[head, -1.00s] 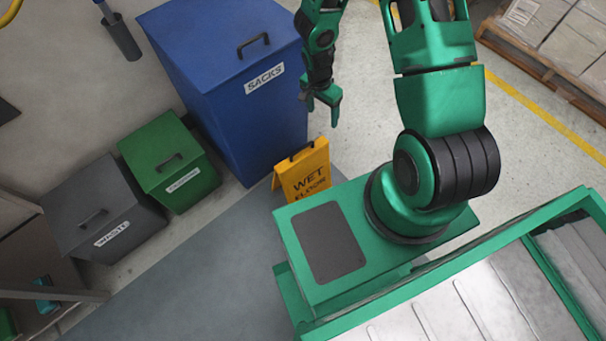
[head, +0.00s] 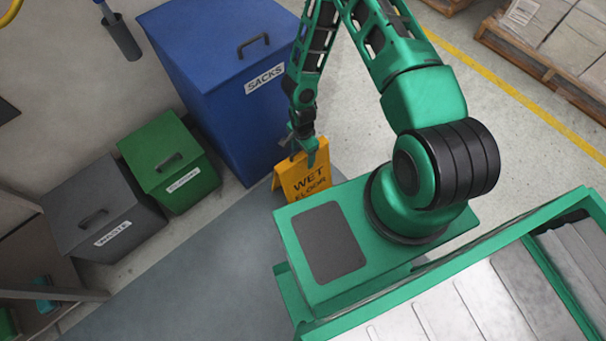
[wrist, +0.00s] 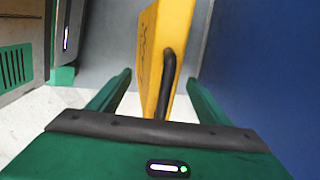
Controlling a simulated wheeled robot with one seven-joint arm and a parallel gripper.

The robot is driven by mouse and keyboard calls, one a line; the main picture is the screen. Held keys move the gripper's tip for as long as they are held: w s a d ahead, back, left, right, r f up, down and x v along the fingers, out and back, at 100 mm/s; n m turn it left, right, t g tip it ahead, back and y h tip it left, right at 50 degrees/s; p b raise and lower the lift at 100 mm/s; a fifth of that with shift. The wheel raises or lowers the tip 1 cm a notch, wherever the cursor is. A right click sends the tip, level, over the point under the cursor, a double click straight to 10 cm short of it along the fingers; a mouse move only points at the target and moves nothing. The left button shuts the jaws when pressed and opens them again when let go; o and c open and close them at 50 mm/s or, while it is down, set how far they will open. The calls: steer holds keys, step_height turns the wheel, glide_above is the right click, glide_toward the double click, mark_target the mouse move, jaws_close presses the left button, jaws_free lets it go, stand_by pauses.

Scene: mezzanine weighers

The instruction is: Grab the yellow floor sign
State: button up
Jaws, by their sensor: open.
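The yellow floor sign (head: 305,178) stands on the floor in the head view, its front reading WET FLOOR. My gripper (head: 302,155) is at the top of the sign. In the wrist view the sign (wrist: 164,45) and its black handle (wrist: 166,85) show between the two green fingers of my gripper (wrist: 155,95). The fingers are open, with a gap visible on each side of the sign.
A blue SACKS bin (head: 215,75) stands close behind the sign. A green bin (head: 170,160) and a grey WASTE bin (head: 105,210) stand to the left. Pallets with boxes (head: 560,40) are at the upper right. Open floor (head: 370,135) lies right of the sign.

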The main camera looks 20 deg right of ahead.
mark_target(302, 174)
steer(key=shift+w+d+f, duration=0.1)
steer(key=shift+w+f, duration=0.1)
steer(key=shift+f, duration=1.2)
steer(key=shift+w+f, duration=0.15)
steer(key=shift+f, duration=1.2)
steer(key=shift+c, duration=0.3)
jaws_close()
